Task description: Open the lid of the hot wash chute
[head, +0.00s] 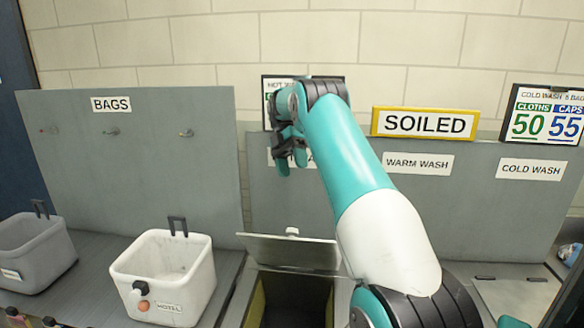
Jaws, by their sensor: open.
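The hot wash chute's lid (270,248) is a grey panel standing raised at the back of its opening, with a small pale knob (292,232) at its top edge. Below it the chute opening (290,300) shows a dark inside and a yellowish side wall. The label on the board above is mostly hidden by my arm; the sign behind my arm begins "HOT". My gripper (290,150) is open and empty, with dark fingers, in front of the back board well above the lid and apart from it.
A white tub (166,262) and a grey tub (33,246) stand on the left counter below the BAGS board (135,170). My arm hides most of the warm wash area. A closed lid (515,298) lies below the COLD WASH label (531,169).

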